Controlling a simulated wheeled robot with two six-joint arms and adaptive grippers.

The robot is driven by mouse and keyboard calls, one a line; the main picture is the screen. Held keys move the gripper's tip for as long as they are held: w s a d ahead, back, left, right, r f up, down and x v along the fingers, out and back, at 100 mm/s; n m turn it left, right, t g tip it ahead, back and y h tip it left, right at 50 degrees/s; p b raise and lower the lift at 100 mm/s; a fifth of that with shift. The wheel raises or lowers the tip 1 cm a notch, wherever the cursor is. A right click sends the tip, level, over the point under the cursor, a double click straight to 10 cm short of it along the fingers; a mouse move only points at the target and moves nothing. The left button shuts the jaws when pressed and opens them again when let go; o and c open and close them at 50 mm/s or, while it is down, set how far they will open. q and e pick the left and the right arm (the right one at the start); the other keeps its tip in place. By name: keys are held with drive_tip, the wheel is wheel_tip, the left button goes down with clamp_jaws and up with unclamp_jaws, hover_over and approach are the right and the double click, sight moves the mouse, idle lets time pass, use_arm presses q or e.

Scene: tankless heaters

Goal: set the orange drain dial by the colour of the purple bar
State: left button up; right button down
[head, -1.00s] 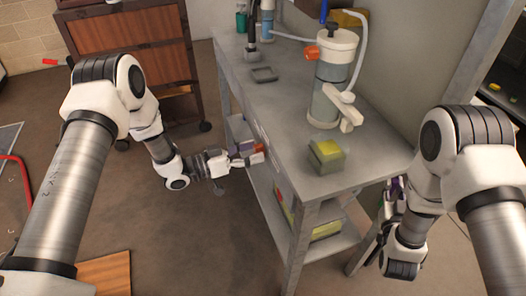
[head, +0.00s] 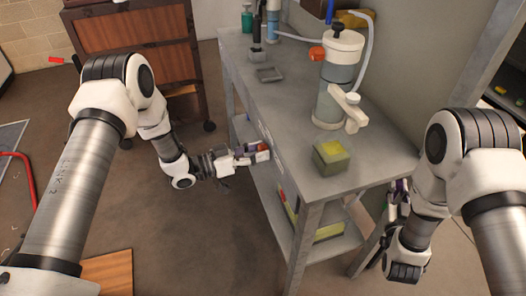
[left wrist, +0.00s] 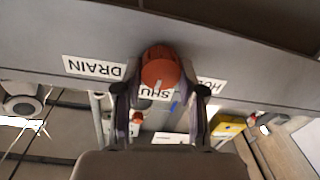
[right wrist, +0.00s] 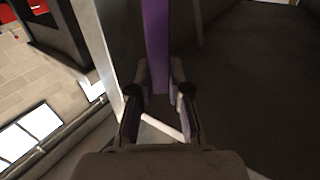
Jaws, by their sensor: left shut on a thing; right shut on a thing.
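The round orange-red drain dial (left wrist: 160,68) is on the grey bench edge in the left wrist view. A white mark on it points down in the picture, toward a partly hidden label reading "SHU". A "DRAIN" label (left wrist: 93,67) is left of it and a label starting "HO" is right, partly covered. My left gripper (left wrist: 161,95) is shut on the dial, one finger on each side; it also shows in the head view (head: 258,156). My right gripper (right wrist: 158,95) is shut on the upright purple bar (right wrist: 157,45), low at the bench's right end in the head view (head: 399,190).
On the bench (head: 290,130) stand a grey-white canister (head: 338,85) with an orange knob, a yellow-green block (head: 331,155) and a small tray (head: 270,74). A lower shelf (head: 345,240) is below. A wooden cabinet (head: 135,50) stands at the back left.

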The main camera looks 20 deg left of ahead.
drive_tip(key=shift+f+b, duration=0.7)
use_arm(q)
drive_tip(key=m+b, duration=0.1)
drive_tip(key=m, duration=1)
drive_tip(key=shift+s+f+h+b, duration=0.1)
drive_tip(key=shift+s+h+b, duration=0.05)
drive_tip(key=shift+h+b, duration=0.2)
use_arm(e)
drive_tip(key=shift+f, duration=0.8)
use_arm(q)
drive_tip(key=shift+d+m, duration=0.1)
drive_tip(key=shift+m, duration=0.3)
drive_tip(key=o, duration=1.1)
drive_tip(key=shift+o, duration=0.2)
drive_tip(key=v, duration=1.2)
